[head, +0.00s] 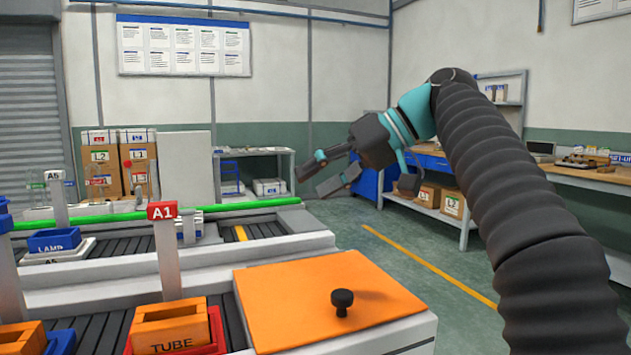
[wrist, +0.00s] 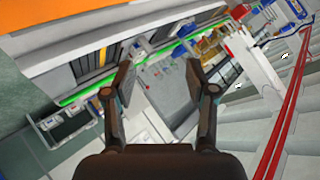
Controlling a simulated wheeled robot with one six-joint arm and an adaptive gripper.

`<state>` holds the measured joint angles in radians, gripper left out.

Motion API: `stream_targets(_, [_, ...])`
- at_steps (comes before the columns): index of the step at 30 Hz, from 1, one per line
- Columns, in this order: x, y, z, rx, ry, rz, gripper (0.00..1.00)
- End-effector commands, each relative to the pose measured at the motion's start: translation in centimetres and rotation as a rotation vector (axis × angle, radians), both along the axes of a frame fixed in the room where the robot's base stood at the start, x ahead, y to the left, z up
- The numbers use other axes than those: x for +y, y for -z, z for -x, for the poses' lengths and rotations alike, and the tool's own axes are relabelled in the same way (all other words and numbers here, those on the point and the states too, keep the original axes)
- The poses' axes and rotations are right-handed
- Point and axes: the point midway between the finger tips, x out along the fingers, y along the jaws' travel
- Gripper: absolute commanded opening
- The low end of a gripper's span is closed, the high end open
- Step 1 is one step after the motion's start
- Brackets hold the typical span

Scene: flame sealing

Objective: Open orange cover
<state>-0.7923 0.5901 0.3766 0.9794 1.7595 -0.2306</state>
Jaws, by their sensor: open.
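The orange cover (head: 310,290) is a flat panel lying on the white end of the near conveyor, in the lower middle of the head view. A black knob (head: 342,301) stands up from it near its front right part. A strip of orange, probably the cover's edge, shows at the top left of the wrist view (wrist: 55,22). My gripper (head: 315,180) is raised above and behind the cover, well apart from it, pointing left. Its two fingers are spread and nothing is between them, as the wrist view also shows (wrist: 160,85).
An orange TUBE bin (head: 170,330) in a red tray and a red A1 sign (head: 162,211) stand left of the cover. A green bar (head: 100,218) runs along the far conveyor. A workbench (head: 580,180) stands at the right. The air above the cover is clear.

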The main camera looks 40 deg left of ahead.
Motion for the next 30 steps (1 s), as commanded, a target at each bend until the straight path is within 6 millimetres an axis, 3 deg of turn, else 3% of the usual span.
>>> stream_targets(21, [-8.7,0.0,-6.0,0.001,0.002,0.001,0.57])
stream_targets(30, [-10.0,0.0,-6.9,0.0,-0.001,0.001,0.57])
